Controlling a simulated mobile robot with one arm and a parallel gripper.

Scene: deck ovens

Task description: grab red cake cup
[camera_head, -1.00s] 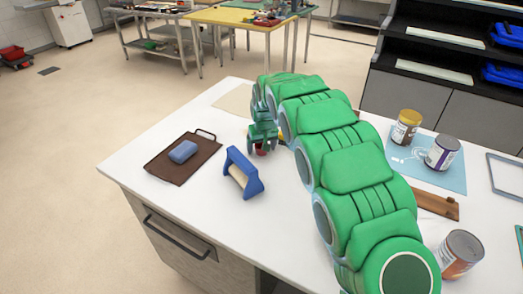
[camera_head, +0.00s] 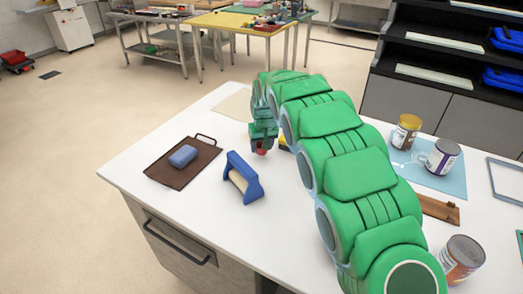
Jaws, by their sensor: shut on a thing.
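The red cake cup (camera_head: 262,152) is a small red shape at the lower end of my gripper, mostly hidden by the fingers. My gripper (camera_head: 261,146) points down over the white table, left of my green arm, and is shut on the cup. I cannot tell from this view whether the cup touches the table or is just above it.
A blue-framed roller (camera_head: 243,178) stands close in front of my gripper. A brown tray (camera_head: 165,175) with a blue block (camera_head: 183,156) lies to the left. Cans (camera_head: 407,131) stand on a light-blue mat (camera_head: 451,182) at right. Another can (camera_head: 461,259) stands nearer. Table space between tray and gripper is free.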

